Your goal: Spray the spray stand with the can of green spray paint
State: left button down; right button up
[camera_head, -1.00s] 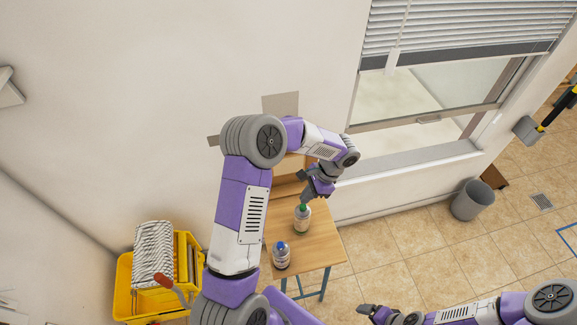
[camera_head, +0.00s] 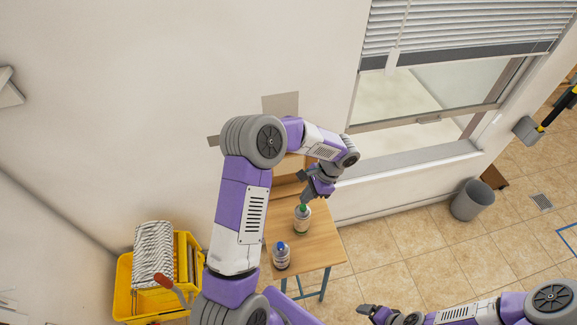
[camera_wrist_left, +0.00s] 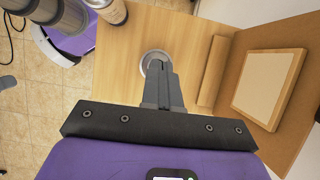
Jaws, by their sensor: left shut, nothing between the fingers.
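The can of green spray paint (camera_head: 302,222), with a green top, stands upright on a small wooden table (camera_head: 318,245). My left gripper (camera_head: 303,203) is directly above it, fingers pointing down. In the left wrist view its fingers (camera_wrist_left: 161,88) are shut with nothing between them and cover most of the can's round top (camera_wrist_left: 150,60). I cannot tell whether they touch it. The spray stand seems to be the wooden back piece (camera_head: 291,168) with a pale square panel (camera_wrist_left: 268,85), partly hidden by my arm. My right gripper (camera_head: 369,311) is low at the bottom; its finger state is unclear.
A second can with a blue cap (camera_head: 281,257) stands nearer on the same table. A yellow mop bucket (camera_head: 123,285) with a mop (camera_head: 153,255) is at the lower left. A grey bin (camera_head: 471,200) stands below the window. Tiled floor right of the table is mostly clear.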

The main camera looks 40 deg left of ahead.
pick_arm(q)
jog(key=shift+f, duration=0.2)
dwell(0.5)
jog(key=shift+f+b, duration=0.95)
jog(key=shift+f, duration=0.2)
jog(key=shift+r, duration=0.15)
notch_tip(320, 180, up, 7)
jog(key=p, duration=0.5)
dwell(0.6)
